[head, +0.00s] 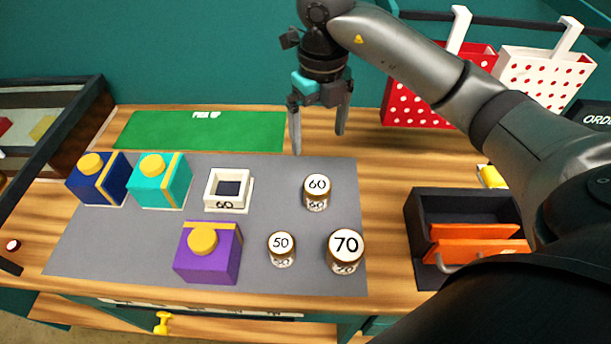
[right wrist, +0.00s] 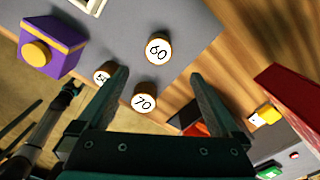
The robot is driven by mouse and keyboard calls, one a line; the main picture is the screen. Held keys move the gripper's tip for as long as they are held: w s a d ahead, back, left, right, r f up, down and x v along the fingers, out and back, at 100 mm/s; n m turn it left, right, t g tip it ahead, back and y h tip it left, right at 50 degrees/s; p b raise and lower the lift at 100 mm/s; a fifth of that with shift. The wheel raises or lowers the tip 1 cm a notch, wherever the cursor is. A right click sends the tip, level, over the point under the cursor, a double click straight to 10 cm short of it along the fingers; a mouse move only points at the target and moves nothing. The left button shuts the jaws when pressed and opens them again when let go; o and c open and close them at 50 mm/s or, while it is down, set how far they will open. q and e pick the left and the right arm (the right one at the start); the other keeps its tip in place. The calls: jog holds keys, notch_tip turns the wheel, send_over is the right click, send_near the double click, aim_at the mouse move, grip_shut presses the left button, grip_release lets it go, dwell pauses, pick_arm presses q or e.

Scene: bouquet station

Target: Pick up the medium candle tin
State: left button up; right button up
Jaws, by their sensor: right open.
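Three candle tins with white numbered lids stand on the grey mat (head: 130,235). The medium tin, marked 60 (head: 317,190), stands at the back right of the mat. The tin marked 50 (head: 281,248) and the larger tin marked 70 (head: 345,250) stand in front of it. My right gripper (head: 318,142) is open and empty, above and behind the 60 tin, pointing down. In the right wrist view the 60 tin (right wrist: 158,48) shows beyond and between the fingers, apart from them.
Navy (head: 97,180), teal (head: 160,182) and purple (head: 208,253) boxes and a white square frame marked 60 (head: 229,188) stand on the mat. A black bin with orange pieces (head: 425,215) stands right. Polka-dot bags (head: 545,75) are at the back. The green pick-up pad (head: 200,131) is clear.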

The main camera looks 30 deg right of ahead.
jog(key=f, duration=0.2)
jog(key=s+f, duration=0.1)
jog(key=f, duration=0.2)
send_over(318, 184)
notch_tip(318, 184, down, 4)
jog(key=shift+f, duration=0.45)
notch_tip(318, 184, down, 4)
jog(key=shift+a+f, duration=0.1)
jog(key=shift+f, duration=0.4)
pick_arm(q)
jog(key=s, duration=0.3)
jog(key=shift+s+g, duration=0.1)
jog(key=shift+g, duration=0.2)
jog(key=shift+s+a, duration=0.1)
pick_arm(e)
jog(key=shift+c, duration=0.2)
